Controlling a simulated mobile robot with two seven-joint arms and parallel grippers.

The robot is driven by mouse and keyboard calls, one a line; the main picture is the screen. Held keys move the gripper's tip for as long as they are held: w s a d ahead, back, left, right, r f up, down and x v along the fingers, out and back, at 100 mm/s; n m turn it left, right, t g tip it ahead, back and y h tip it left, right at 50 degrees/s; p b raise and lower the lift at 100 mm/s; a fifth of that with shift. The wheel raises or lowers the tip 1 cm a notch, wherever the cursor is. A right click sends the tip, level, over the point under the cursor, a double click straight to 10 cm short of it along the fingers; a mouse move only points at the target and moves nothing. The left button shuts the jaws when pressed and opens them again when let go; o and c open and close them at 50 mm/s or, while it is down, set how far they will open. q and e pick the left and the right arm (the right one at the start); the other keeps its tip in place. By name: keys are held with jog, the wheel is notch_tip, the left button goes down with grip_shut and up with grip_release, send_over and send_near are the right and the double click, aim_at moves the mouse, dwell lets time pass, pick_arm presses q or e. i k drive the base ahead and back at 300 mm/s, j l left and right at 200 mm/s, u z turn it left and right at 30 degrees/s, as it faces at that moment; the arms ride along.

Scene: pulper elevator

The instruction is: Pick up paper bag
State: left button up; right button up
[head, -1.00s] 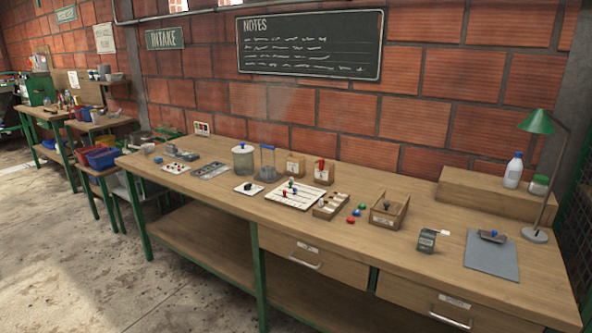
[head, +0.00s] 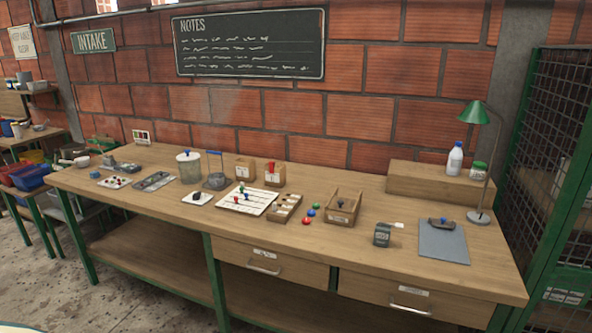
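I cannot make out a paper bag in the head view. The long wooden workbench (head: 345,235) carries small items, among them two small tan boxes (head: 275,176) with labels near the wall and an open wooden tray (head: 342,208). A dark box (head: 382,235) with a label stands near the right front. Neither of my grippers is in view.
A grey mat (head: 443,247) and a green lamp (head: 476,115) are at the bench's right. A white bottle (head: 455,160) stands on a raised wooden block (head: 420,182). A green mesh cage (head: 553,140) stands at far right. Concrete floor (head: 80,290) is open at lower left.

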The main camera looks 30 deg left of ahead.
aim_at(245, 168)
jog(key=j+z, duration=0.3)
jog(key=j, duration=0.2)
jog(key=j+z, duration=0.35)
jog(key=j, duration=0.5)
jog(key=k+j+z, duration=0.1)
jog(key=j, duration=0.25)
jog(key=k+j+z, duration=0.1)
jog(key=j, duration=0.25)
